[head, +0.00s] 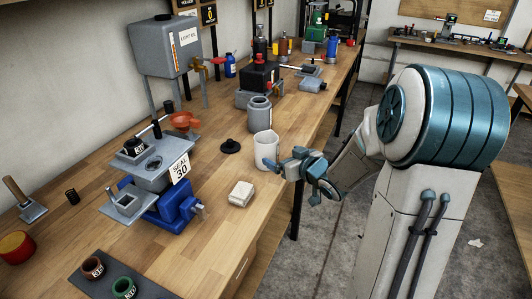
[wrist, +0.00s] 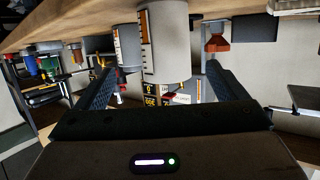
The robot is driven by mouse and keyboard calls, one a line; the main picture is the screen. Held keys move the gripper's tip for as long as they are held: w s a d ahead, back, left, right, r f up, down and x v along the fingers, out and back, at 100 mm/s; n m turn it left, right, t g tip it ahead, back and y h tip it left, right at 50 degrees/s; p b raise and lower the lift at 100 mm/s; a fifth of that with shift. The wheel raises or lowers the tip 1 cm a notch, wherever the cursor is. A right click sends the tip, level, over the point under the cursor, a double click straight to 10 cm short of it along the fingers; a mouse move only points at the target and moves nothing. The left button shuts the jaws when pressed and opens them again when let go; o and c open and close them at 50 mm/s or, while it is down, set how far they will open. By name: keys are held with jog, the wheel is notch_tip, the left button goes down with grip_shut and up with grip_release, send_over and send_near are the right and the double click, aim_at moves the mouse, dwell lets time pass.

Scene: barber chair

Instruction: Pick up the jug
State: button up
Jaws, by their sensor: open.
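The jug (head: 265,150) is a pale grey, open-topped cylinder standing upright near the right edge of the wooden bench. In the wrist view, which looks upside down, the jug (wrist: 172,45) has an orange-and-white scale strip on its side. My gripper (head: 288,164) is beside the jug on its right, at the bench edge. In the wrist view its two fingers are apart, with the jug seen between them and beyond the fingertips. I cannot tell whether a finger touches it. Nothing is held.
A darker grey can (head: 259,113) stands just behind the jug. A black lidlike piece (head: 230,147) lies to its left and a white block (head: 241,194) lies in front. A blue vise (head: 170,205) and a red funnel (head: 184,121) are farther left.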

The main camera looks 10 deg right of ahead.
aim_at(264, 134)
jog(key=x, duration=0.4)
jog(key=shift+w+f, duration=0.1)
jog(key=x, duration=0.2)
jog(key=a+x, duration=0.1)
jog(key=x, duration=0.1)
jog(key=shift+w+a, duration=0.15)
jog(key=shift+w, duration=0.3)
jog(key=c, duration=1.5)
jog(key=shift+o, duration=0.2)
jog(key=shift+c, duration=0.2)
jog(key=r, duration=0.4)
jog(key=shift+d+r+p, duration=0.2)
jog(key=shift+r+p, duration=0.2)
jog(key=d+r+p, duration=0.1)
jog(key=d+r, duration=0.2)
jog(key=d, duration=0.2)
jog(key=w+d+r+p, duration=0.1)
jog(key=d+r+p, duration=0.1)
jog(key=d, duration=0.4)
jog(key=shift+w+d+r, duration=0.15)
jog(key=shift+w+r, duration=0.1)
jog(key=shift+r, duration=0.35)
